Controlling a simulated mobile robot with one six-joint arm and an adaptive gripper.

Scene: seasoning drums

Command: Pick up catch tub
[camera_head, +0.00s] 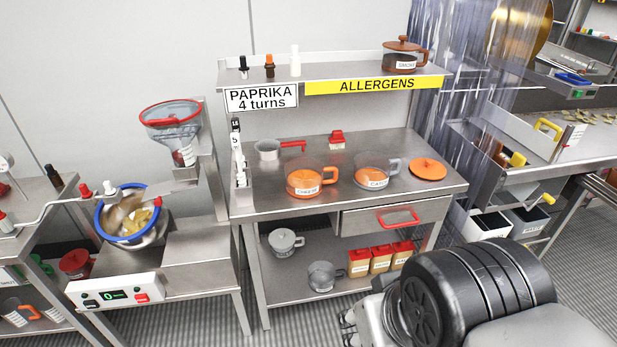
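A clear tub (371,174) with a grey handle, orange contents and a white label stands upright on the steel worktop. The label is small but seems to read "CATCH". To its left, and apart from it, is a clear tub with an orange handle and orange contents (300,182), its label seeming to read "CHEESE". My gripper (347,322) is partly in view at the bottom, in front of the bench and well below the catch tub. My black arm hides part of it, and whether the fingers are open or shut is unclear.
An orange lid (428,169) lies right of the tub. A red-handled scoop (270,150) and a red object (337,139) are behind. The upper shelf (290,84) overhangs the back. The drawer (385,219) and lower shelf are below. Strip curtains hang at right.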

